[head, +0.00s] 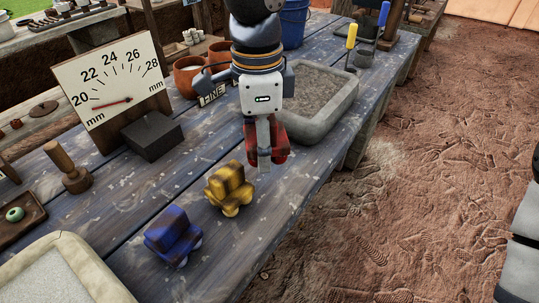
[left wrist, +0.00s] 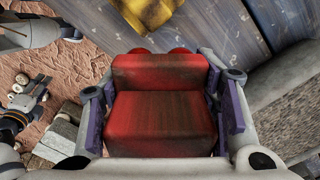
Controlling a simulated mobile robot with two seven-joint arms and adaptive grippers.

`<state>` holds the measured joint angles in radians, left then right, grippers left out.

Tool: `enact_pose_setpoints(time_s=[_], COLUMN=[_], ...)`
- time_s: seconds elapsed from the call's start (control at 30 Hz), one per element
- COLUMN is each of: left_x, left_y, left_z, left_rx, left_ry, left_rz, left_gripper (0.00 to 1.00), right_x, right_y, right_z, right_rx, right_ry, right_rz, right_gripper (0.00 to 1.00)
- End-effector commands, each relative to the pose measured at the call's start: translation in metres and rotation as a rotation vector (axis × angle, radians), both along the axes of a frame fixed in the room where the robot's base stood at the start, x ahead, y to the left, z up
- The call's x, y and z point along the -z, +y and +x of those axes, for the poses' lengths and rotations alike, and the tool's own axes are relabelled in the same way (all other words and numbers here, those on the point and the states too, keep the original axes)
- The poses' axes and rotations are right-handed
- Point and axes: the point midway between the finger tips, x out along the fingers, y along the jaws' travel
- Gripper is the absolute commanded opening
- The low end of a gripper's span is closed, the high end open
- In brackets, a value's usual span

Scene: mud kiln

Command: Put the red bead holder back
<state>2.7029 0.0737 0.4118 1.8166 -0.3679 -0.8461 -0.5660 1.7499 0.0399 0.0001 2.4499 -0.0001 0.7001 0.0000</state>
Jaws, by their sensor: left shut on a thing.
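The red bead holder (left wrist: 160,120) is a stepped, chair-like block with rounded red parts at its far edge. In the left wrist view it sits between the two pads of my left gripper (left wrist: 165,115), which is shut on it. In the head view the gripper (head: 264,160) points down over the blue table, largely covering the red holder (head: 281,143). I cannot tell whether the holder touches the table. The yellow holder (head: 230,188) and blue holder (head: 173,237) stand on the table nearer the camera.
A stone trough (head: 342,105) stands just right of and behind the left gripper. A dial gauge (head: 115,82), a dark block (head: 152,136) and a wooden stamp (head: 68,168) stand to the left. A pale tray (head: 105,282) is at the front. Bare planks surround the holders.

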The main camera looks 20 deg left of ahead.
Motion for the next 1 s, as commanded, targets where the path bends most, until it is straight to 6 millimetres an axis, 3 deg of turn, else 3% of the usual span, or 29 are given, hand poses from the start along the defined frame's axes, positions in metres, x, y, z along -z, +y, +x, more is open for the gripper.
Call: enact_pose_setpoints(time_s=[0.2, 0.5, 0.67, 1.0], left_x=[0.045, 0.071, 0.097, 0.100], left_y=[0.009, 0.014, 0.014, 0.013], left_z=[0.040, 0.063, 0.062, 0.062], left_rx=[0.000, 0.000, 0.000, 0.001], left_ry=[0.011, 0.005, 0.001, -0.003], left_rz=[-0.001, 0.000, 0.000, -0.001], left_gripper=[0.15, 0.15, 0.15, 0.15], right_x=[0.014, 0.021, 0.022, 0.022], right_y=[0.000, 0.000, 0.000, 0.000], right_z=[-0.015, -0.023, -0.024, -0.024], right_rx=[0.001, 0.000, 0.000, 0.000], right_ry=[0.057, 0.086, 0.089, 0.088], right_rz=[0.000, -0.001, -0.001, -0.001], right_gripper=[0.40, 0.40, 0.40, 0.40])
